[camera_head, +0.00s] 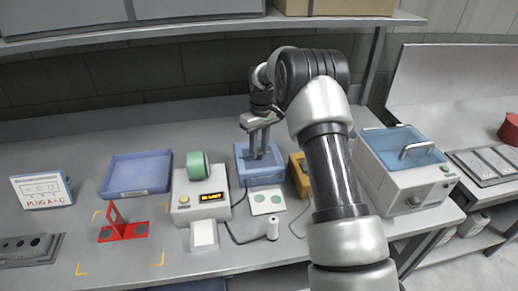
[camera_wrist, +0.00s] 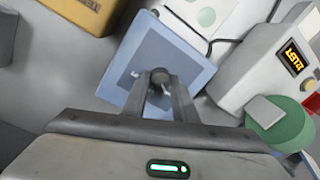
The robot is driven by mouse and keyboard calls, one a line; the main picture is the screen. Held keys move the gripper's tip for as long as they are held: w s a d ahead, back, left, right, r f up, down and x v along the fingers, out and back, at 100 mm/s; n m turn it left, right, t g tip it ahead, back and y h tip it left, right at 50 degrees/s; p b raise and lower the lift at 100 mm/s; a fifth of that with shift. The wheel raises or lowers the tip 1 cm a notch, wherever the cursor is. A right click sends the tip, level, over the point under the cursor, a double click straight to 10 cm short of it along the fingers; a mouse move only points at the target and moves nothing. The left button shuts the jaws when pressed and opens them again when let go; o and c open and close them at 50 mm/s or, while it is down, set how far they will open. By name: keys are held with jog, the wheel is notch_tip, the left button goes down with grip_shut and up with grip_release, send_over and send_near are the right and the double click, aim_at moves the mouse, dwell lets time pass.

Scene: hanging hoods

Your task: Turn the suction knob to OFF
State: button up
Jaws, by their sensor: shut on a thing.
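A small dark round knob (camera_wrist: 160,76) stands on the top of a square blue box (camera_wrist: 122,85). My gripper (camera_wrist: 161,82) is over the box with its two fingers shut on the knob, one on each side. In the head view the blue box (camera_head: 244,176) stands in the middle of the bench, and my gripper (camera_head: 259,152) reaches down onto its top. The knob is hidden there by the fingers. A pale mark shows beside the knob on the box in the wrist view. I cannot read any OFF label.
A white device with an amber display (camera_head: 184,215) and green roll (camera_head: 196,165) stands left of the box. A yellow unit (camera_head: 300,178) is close on its right. A white card with green dots (camera_head: 266,201) lies in front. A blue tray (camera_head: 137,175) and red bracket (camera_head: 122,231) are further left.

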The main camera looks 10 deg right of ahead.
aim_at(261, 151)
dwell(0.4)
jog(key=o, duration=1)
jog(key=shift+o, duration=0.2)
notch_tip(261, 151, up, 17)
jog(key=shift+w+d+r+p, duration=0.2)
jog(key=shift+d+p, duration=0.15)
jog(key=shift+d, duration=0.05)
